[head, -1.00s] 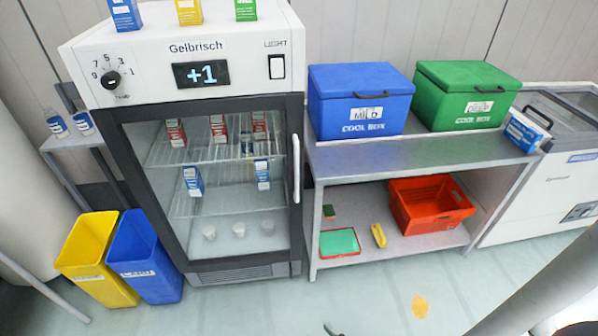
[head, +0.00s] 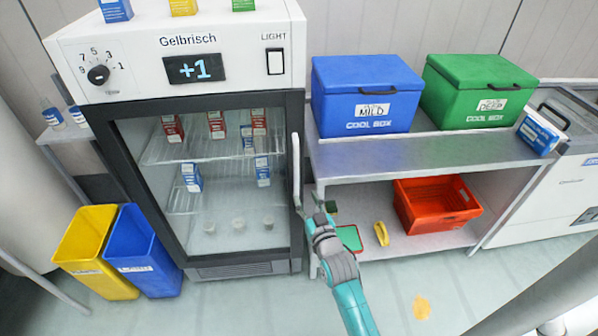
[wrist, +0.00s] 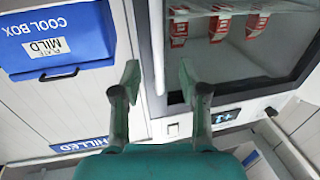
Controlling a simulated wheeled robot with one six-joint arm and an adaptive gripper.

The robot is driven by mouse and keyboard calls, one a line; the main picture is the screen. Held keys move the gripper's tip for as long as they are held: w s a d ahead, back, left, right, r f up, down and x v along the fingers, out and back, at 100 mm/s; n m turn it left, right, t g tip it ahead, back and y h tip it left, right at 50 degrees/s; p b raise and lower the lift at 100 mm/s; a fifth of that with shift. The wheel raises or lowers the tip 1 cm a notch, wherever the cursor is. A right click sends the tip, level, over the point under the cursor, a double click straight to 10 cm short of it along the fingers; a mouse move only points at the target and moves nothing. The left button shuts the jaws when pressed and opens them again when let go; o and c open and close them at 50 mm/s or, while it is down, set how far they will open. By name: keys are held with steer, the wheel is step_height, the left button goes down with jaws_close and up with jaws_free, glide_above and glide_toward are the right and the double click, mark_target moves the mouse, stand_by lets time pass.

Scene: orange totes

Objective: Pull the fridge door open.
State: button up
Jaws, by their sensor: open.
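The fridge (head: 180,60) stands at the left in the head view, its glass door (head: 212,215) in a dark frame and shut. The door's white vertical handle (head: 296,168) is on its right side. My gripper (head: 309,203) is at the lower part of the handle. In the wrist view my gripper (wrist: 159,76) is open, and the pale handle (wrist: 157,45) runs between its two fingers. The fingers are apart from each other and not closed on it. Whether either finger touches the handle I cannot tell.
A metal table (head: 430,150) right of the fridge carries a blue cool box (head: 365,95) and a green one (head: 478,90). An orange tote (head: 436,208) is on its lower shelf. Yellow (head: 85,255) and blue (head: 143,255) bins stand left.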

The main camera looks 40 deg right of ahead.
mark_target(297, 176)
steer(key=x, duration=1.1)
steer(key=shift+w+d+r, duration=0.1)
steer(key=shift+w+d, duration=0.05)
steer(key=shift+d, duration=0.05)
jaws_close()
